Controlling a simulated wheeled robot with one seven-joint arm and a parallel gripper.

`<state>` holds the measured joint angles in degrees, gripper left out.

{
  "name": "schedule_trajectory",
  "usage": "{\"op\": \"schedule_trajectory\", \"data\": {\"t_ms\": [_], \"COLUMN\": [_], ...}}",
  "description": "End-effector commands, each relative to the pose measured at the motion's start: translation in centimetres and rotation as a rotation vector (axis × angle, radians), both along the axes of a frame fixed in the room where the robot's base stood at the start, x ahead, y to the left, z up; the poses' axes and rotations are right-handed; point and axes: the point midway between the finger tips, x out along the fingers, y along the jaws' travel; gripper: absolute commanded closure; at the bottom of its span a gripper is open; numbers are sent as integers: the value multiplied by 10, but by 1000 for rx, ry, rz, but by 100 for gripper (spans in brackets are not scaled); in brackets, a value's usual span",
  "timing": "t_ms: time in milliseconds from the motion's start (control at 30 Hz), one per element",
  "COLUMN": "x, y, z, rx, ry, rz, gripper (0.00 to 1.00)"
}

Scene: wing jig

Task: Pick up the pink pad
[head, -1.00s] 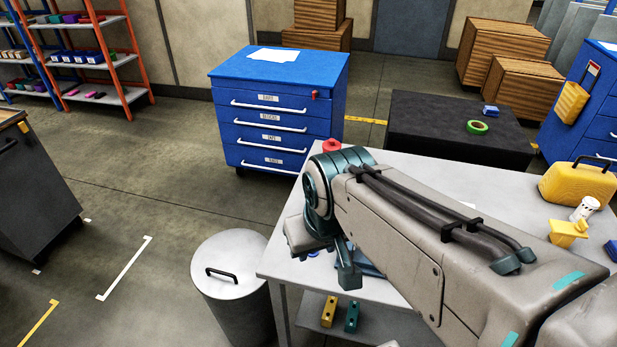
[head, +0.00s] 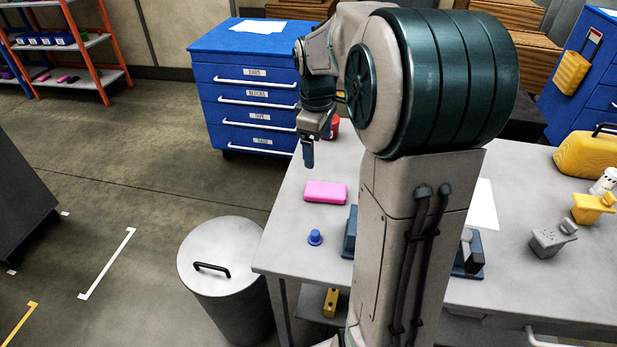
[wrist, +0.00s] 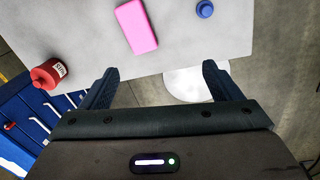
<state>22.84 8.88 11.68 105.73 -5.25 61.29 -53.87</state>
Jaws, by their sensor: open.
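The pink pad (head: 325,192) lies flat on the grey table near its left edge in the head view. It also shows whole in the wrist view (wrist: 136,27), ahead of the fingers. My gripper (head: 308,153) hangs above the table's back left part, over and behind the pad, and does not touch it. In the wrist view my gripper (wrist: 158,82) has its two fingers wide apart with nothing between them.
A blue knob-like piece (head: 315,237) stands in front of the pad. A red container (head: 333,128) stands behind it. My arm hides the middle of the table (head: 280,240). A lidded grey bin (head: 222,258) and a blue drawer cabinet (head: 258,90) stand nearby.

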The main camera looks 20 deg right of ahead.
Motion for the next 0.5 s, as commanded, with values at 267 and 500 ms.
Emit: {"op": "schedule_trajectory", "data": {"t_ms": [267,500], "x": [49,57], "y": [-53,-64], "z": [-64,-87], "rx": [43,56], "ry": [65,76], "rz": [216,269], "gripper": [15,15]}}
